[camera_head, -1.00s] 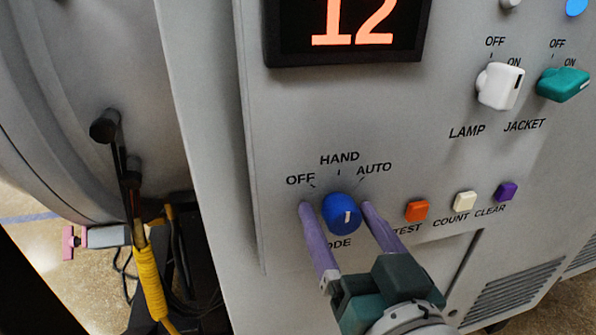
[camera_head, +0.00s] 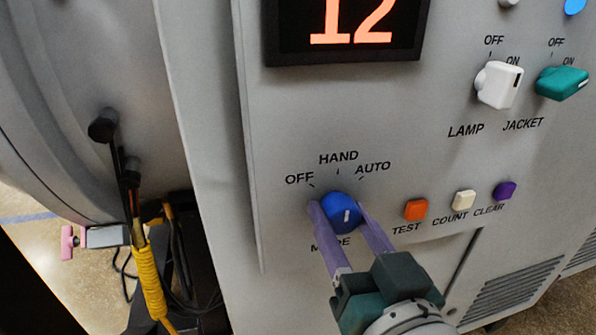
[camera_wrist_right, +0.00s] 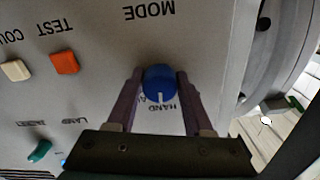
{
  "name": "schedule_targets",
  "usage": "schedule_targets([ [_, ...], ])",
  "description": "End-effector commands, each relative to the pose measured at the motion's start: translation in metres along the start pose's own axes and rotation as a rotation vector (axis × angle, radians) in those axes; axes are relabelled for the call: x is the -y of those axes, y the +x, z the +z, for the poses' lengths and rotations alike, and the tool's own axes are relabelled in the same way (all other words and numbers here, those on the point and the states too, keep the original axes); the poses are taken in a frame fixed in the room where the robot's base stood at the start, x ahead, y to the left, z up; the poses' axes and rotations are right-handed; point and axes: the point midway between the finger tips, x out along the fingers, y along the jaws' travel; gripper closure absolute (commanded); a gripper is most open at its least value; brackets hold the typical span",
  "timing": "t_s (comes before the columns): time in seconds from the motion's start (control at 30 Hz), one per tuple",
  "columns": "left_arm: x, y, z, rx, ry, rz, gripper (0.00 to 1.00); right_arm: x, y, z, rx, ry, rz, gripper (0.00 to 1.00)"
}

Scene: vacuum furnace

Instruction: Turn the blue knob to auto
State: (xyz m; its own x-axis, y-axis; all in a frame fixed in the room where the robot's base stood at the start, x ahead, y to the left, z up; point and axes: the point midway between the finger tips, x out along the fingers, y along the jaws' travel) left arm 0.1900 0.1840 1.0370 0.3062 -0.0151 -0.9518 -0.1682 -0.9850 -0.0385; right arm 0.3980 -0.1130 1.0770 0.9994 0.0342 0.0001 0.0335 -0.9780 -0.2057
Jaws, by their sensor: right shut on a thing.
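The round blue knob (camera_head: 341,212) with a white mark sits on the grey panel above the MODE label. The words OFF, HAND and AUTO (camera_head: 373,167) arc above it. In the right wrist view the knob (camera_wrist_right: 159,82) shows upside down, its white mark pointing roughly at HAND. My right gripper (camera_head: 341,211) has purple fingers, one on each side of the knob, shut on it. The fingers partly cover the MODE label in the head view. My left gripper is not in view.
Orange TEST (camera_head: 416,209), cream COUNT (camera_head: 464,200) and purple CLEAR (camera_head: 505,190) buttons lie right of the knob. White LAMP (camera_head: 498,85) and teal JACKET (camera_head: 562,83) switches are above right. A lit display (camera_head: 347,28) reads 12. A yellow cable (camera_head: 147,280) hangs at left.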

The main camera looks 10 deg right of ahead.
Motion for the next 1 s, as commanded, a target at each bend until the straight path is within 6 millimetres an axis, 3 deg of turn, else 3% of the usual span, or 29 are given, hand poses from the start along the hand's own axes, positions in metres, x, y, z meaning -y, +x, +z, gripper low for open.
schedule_targets([
  [0.27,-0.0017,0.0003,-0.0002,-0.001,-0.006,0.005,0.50,0.0004,-0.0001,0.0000,0.000,0.110,0.000,1.00],
  [1.0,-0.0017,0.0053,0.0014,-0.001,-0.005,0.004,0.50,0.0023,0.0000,-0.0005,0.000,0.718,0.000,1.00],
])
